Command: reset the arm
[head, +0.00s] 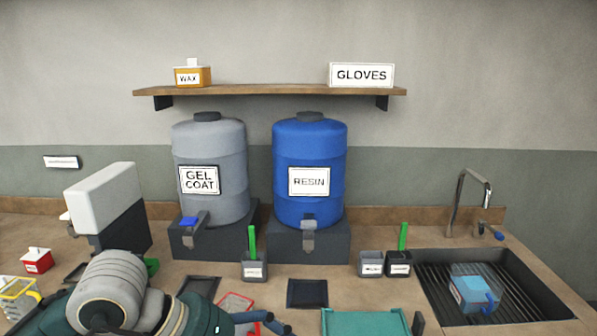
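My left arm (110,292) comes in from the lower left, low over the front of the bench. Its links are grey and dark teal. My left gripper (268,321) is at the bottom edge, in front of the small black square tray. Dark finger parts point to the right, and I cannot tell how far apart they are. No object is clearly seen in it. My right arm and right gripper are not in view.
A grey gel coat drum (212,150) and a blue resin drum (310,160) stand on dark blocks. A teal item (365,322) is at the front. A sink (530,290) holds a blue jug (474,292). A shelf (270,90) hangs above. Cups hold green-handled tools.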

